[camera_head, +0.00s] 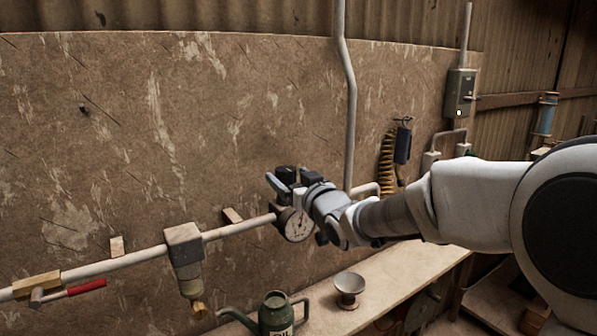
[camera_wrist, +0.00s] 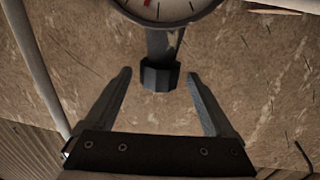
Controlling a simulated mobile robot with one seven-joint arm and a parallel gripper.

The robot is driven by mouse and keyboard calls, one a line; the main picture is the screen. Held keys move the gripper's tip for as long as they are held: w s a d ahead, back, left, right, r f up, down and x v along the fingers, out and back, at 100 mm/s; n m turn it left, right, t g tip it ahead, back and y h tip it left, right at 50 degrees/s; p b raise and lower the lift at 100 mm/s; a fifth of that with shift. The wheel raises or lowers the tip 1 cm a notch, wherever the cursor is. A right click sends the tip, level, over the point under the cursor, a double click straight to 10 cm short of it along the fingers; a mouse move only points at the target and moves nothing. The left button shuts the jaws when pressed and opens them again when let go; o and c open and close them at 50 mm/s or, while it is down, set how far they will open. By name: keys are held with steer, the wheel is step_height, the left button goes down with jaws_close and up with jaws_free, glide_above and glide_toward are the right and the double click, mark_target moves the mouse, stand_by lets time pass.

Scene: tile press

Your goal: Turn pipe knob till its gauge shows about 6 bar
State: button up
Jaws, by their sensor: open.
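The round gauge (camera_head: 297,226) with a white dial sits on the wall pipe, partly behind my wrist in the head view. Its reading is too small to tell there. In the wrist view only one edge of the dial (camera_wrist: 170,8) shows, with a bit of red. The dark faceted knob (camera_wrist: 158,76) is on a short stem beside the gauge; it also shows in the head view (camera_head: 286,172). My gripper (camera_wrist: 159,75) is open, with one finger on each side of the knob and visible gaps between. It also shows in the head view (camera_head: 278,182).
The pipe (camera_head: 130,263) runs along the wall, with a grey filter unit (camera_head: 184,245) and a red-handled valve (camera_head: 85,287) to the left. Below, a bench (camera_head: 405,275) holds a green oil can (camera_head: 276,316) and a metal funnel (camera_head: 349,286). A vertical pipe (camera_head: 350,120) rises behind my gripper.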

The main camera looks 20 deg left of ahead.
steer(key=shift+x, duration=1.25)
steer(key=c, duration=1.4)
steer(key=shift+s+f+m+t+h+b, duration=0.1)
steer(key=shift+f+m+t+h+b, duration=0.15)
steer(key=shift+b, duration=0.7)
